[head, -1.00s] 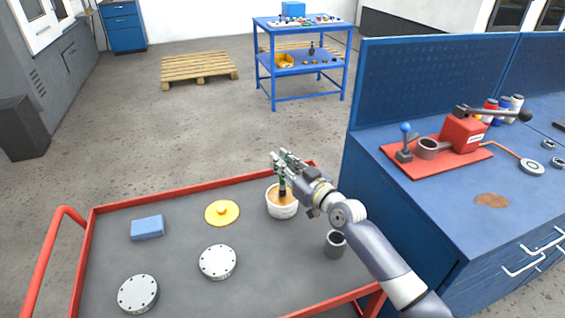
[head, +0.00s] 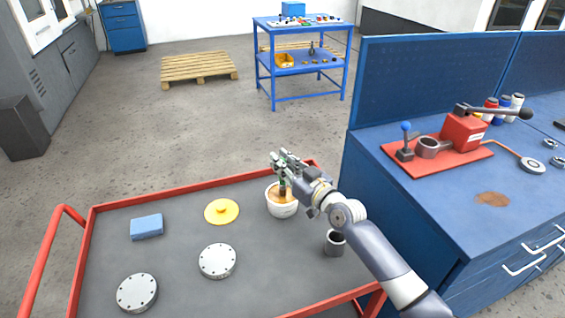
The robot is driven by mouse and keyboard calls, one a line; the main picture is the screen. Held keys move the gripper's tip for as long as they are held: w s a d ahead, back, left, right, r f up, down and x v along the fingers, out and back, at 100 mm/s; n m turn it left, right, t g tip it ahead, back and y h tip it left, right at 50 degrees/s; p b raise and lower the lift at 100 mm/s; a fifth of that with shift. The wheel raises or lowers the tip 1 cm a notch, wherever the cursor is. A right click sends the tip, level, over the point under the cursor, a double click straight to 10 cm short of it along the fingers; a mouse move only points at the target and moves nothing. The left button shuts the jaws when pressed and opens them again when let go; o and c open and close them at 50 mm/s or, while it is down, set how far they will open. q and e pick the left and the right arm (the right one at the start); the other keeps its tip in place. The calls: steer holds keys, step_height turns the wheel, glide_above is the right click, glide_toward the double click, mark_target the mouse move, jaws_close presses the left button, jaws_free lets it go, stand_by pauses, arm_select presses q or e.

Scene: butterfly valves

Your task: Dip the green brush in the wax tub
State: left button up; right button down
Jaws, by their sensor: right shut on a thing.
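The wax tub (head: 283,210) is a white round tub with tan wax inside, standing on the red-rimmed cart near its right rear. My right gripper (head: 281,162) is above the tub, shut on the green brush (head: 283,184). The brush points down, its dark lower end at the tan wax inside the tub's rim; how deep the tip sits cannot be told. Much of the handle is hidden by the fingers. My left gripper is not in view.
The cart (head: 180,285) also holds a yellow lid (head: 221,211), a blue sponge (head: 146,227), two round metal flanges (head: 217,261) and a dark grey cup (head: 335,242) beneath my arm. The blue workbench (head: 440,205) with a red fixture (head: 463,133) stands close at the right.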

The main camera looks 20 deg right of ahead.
steer(key=shift+f, duration=0.1)
step_height(320, 180, up, 7)
steer(key=p, duration=0.6)
stand_by(0.6)
steer(key=shift+s+a, duration=0.1)
steer(key=s+a+f+m+h, duration=0.1)
steer(key=s+a+f, duration=0.15)
steer(key=s, duration=0.85)
steer(key=s+a+f+m+h, duration=0.1)
steer(key=s+a+f, duration=0.15)
steer(key=s, duration=0.75)
steer(key=s+d+r+m+h, duration=0.1)
steer(key=s+d+r+h, duration=0.1)
steer(key=s, duration=0.3)
steer(key=s+d+r+m+t+h, duration=0.1)
steer(key=s+d+h, duration=0.1)
steer(key=s, duration=0.3)
steer(key=shift+d+r, duration=0.15)
steer(key=shift+r, duration=0.2)
